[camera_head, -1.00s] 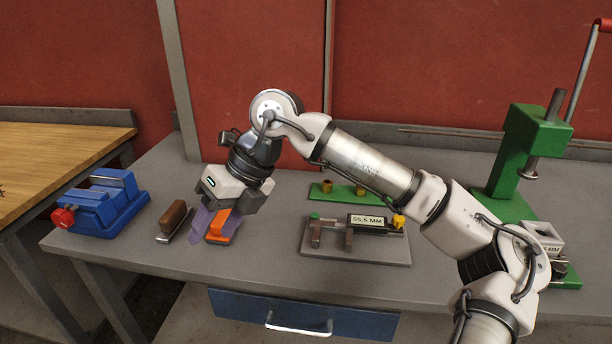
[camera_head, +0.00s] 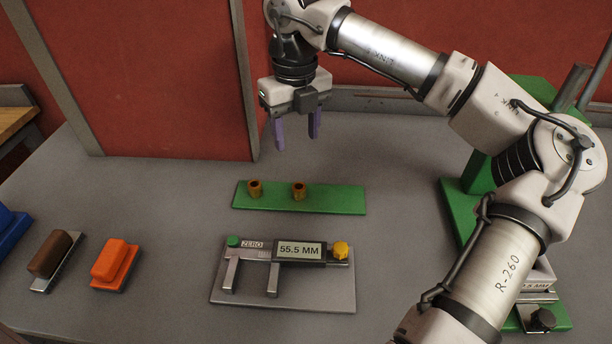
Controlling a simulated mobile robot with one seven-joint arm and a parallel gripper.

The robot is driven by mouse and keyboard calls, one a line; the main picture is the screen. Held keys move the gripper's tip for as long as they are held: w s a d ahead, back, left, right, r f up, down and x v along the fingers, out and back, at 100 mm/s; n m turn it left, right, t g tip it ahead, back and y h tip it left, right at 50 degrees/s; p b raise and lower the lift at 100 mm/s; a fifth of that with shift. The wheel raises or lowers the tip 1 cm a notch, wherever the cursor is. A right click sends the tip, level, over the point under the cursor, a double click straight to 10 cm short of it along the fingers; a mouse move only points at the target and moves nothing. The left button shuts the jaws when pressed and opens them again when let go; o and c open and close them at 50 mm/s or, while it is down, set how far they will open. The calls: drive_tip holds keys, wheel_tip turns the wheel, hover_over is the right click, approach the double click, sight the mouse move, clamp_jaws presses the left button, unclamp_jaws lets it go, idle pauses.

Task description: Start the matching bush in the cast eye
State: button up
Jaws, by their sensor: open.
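Two small brass-coloured bushes stand upright on a green strip at the middle of the bench: a left bush (camera_head: 254,188) and a right bush (camera_head: 298,191). My gripper (camera_head: 296,138) is open and empty, its purple fingers pointing down above and behind the green strip (camera_head: 335,199), apart from both bushes. A caliper (camera_head: 283,252) on a grey plate reads 55.5 MM. A light block (camera_head: 541,277) with a partly hidden MM label sits at the green press (camera_head: 478,180) on the right. My arm hides much of both, and I cannot see the eye's opening.
An orange-handled tool (camera_head: 115,262) and a brown-handled brush (camera_head: 52,257) lie at the left front. Part of a blue vice (camera_head: 10,230) shows at the left edge. A red wall panel stands behind my gripper. The bench left of the green strip is clear.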

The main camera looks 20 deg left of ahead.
drive_tip(key=p, duration=0.1)
hover_over(300, 187)
drive_tip(key=f, duration=0.8)
drive_tip(key=shift+s+a, duration=0.1)
drive_tip(key=shift+a, duration=0.1)
drive_tip(key=shift+d+f+p, duration=0.15)
drive_tip(key=shift+f+p, duration=1)
drive_tip(key=shift+f, duration=1.55)
clamp_jaws()
drive_tip(key=shift+r, duration=0.1)
wheel_tip(300, 187, up, 20)
drive_tip(key=b, duration=0.3)
